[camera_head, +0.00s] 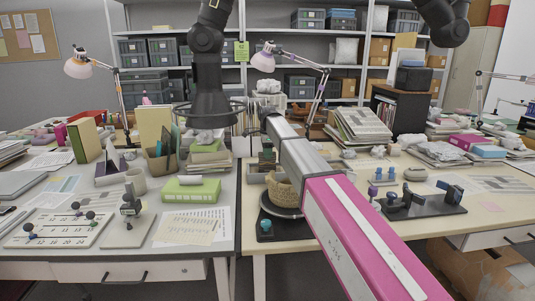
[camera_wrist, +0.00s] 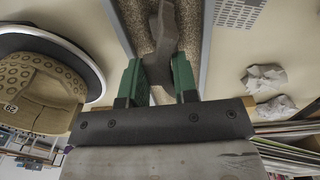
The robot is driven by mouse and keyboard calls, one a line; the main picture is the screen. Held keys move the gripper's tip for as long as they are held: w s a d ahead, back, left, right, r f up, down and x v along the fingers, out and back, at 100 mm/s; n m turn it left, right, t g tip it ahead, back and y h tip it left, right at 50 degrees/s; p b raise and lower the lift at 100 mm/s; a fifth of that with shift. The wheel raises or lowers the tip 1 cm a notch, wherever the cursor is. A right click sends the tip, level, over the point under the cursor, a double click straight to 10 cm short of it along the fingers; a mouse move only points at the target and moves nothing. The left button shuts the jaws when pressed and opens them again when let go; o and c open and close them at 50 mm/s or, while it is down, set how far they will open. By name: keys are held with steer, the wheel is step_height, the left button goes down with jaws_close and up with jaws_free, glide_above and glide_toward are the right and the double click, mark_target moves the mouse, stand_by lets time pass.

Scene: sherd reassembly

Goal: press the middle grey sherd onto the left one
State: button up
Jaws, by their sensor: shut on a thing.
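In the wrist view, my gripper (camera_wrist: 160,82) has green fingers closed on a grey sherd (camera_wrist: 166,32). The sherd stretches from between the fingers to the picture's top edge. It is over a tray (camera_wrist: 205,35) with a grainy tan bed. I cannot tell whether the sherd touches the bed or another piece. No separate left sherd can be made out. In the head view, my arm hides most of the gripper and the sherd area.
A patterned tan pot (camera_wrist: 40,88) stands on a dark round stand with a pale rim (camera_wrist: 70,42), left of the gripper. It shows in the head view as a pot (camera_head: 281,190). Crumpled paper (camera_wrist: 264,79) lies to the right on the table. A book stack (camera_head: 360,125) stands behind.

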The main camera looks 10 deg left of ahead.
steer(key=o, duration=0.9)
step_height(320, 180, up, 7)
steer(key=shift+w+r, duration=0.1)
steer(key=shift+r, duration=0.1)
stand_by(0.3)
